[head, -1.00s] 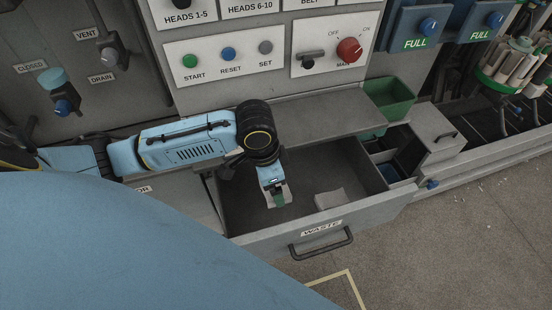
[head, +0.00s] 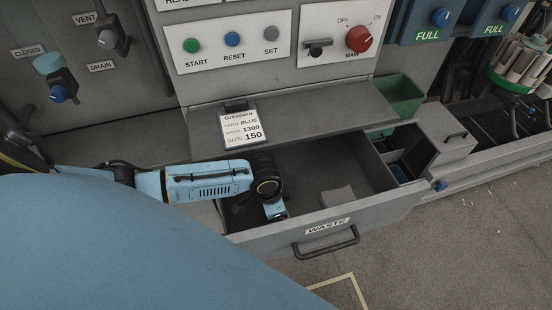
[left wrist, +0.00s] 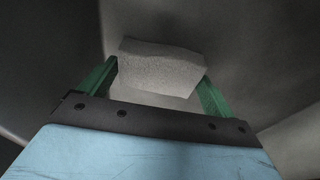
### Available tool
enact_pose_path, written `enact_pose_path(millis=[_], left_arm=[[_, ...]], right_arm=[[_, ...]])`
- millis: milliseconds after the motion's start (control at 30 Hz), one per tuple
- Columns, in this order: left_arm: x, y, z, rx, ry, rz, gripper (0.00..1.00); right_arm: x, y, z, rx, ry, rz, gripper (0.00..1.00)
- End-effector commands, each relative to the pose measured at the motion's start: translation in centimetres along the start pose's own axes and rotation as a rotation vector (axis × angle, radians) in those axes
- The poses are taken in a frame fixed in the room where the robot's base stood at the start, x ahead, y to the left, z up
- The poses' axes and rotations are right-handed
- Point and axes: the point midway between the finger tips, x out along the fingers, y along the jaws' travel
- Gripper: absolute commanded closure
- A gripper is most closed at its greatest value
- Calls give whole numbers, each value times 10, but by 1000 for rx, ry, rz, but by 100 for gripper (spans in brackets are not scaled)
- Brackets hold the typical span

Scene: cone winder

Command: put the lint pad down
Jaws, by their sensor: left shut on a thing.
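The lint pad (left wrist: 160,65), a pale grey rough block, sits between the green fingers of my left gripper (left wrist: 158,82) in the left wrist view. The gripper is shut on it. In the head view my left gripper (head: 277,214) points down inside the open WASTE drawer (head: 385,210), near its left front part. Its fingertips and the pad are hidden there behind the drawer front. I cannot tell whether the pad touches the drawer floor. My right gripper is not in view.
A pale grey block (head: 337,196) lies in the drawer, right of my gripper. A card (head: 240,128) rests on the ledge above. A green bin (head: 398,96) stands behind the drawer's right end. The drawer handle (head: 326,243) juts out in front.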

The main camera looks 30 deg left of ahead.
Motion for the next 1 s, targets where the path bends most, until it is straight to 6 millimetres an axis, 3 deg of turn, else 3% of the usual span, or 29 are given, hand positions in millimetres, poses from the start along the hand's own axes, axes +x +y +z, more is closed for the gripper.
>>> enact_pose_path(millis=[400, 433, 500, 767, 1000], left_arm=[[6, 0, 0, 0, 1, 0, 32], [5, 0, 0, 0, 1, 0, 6], [5, 0, 0, 0, 1, 0, 0], [1, 0, 0, 1, 2, -1, 0], [-38, -1, -1, 2, 3, -2, 0]], right_arm=[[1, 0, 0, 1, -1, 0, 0], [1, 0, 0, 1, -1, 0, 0], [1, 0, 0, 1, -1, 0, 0], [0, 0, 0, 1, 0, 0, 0], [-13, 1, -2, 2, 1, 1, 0]])
